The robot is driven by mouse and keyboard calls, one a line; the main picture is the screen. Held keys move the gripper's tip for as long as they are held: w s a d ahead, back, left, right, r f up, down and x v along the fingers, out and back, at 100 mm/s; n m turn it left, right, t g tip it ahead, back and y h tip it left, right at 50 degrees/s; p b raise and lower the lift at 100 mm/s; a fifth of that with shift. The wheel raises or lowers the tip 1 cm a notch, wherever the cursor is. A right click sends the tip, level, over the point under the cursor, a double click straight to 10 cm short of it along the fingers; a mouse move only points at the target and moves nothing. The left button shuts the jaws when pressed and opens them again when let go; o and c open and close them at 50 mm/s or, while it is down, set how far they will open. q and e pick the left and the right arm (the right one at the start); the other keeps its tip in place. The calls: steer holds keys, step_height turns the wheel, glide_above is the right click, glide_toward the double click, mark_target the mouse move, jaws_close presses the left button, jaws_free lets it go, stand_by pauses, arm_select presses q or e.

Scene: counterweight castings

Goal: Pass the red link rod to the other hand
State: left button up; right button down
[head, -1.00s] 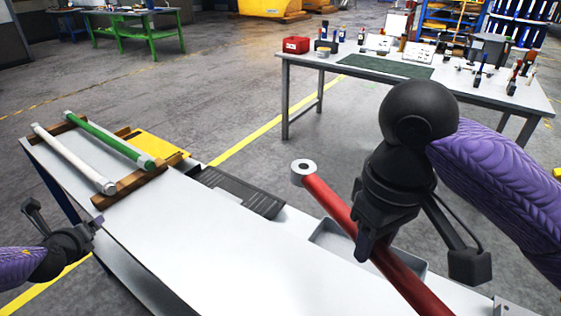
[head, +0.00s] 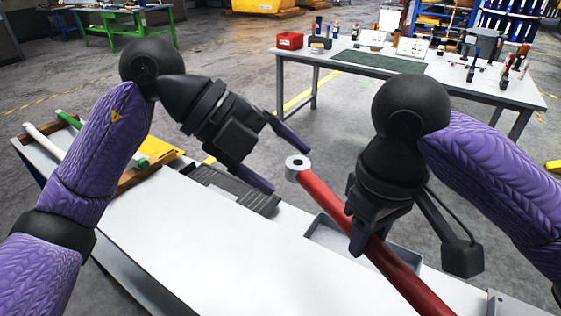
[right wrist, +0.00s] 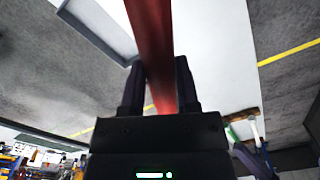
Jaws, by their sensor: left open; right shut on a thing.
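The red link rod (head: 327,197) slants above the white bench in the head view, its grey ringed end (head: 297,163) at the upper left. My right gripper (head: 357,236) is shut around the rod below that end. The rod also shows between the fingers in the right wrist view (right wrist: 151,45). My left gripper (head: 282,160) is open and empty, its fingers just left of the ringed end. I see no contact between them. The rod's lower end runs out of the frame.
The white bench top (head: 200,240) is mostly clear. A grey tray (head: 322,232) lies beneath the rod, and a dark ribbed mat (head: 232,188) lies at the far edge. White and green rods (head: 72,122) rest on wooden supports at left. A tool table (head: 450,88) stands behind.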

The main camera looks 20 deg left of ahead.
mark_target(339, 208)
arm_select(q)
steer(key=x, duration=1.2)
steer(key=shift+a, duration=0.1)
steer(key=shift+s, duration=0.1)
jaws_close()
steer(key=shift+r, duration=0.1)
arm_select(e)
steer(key=shift+a, duration=0.1)
stand_by(0.5)
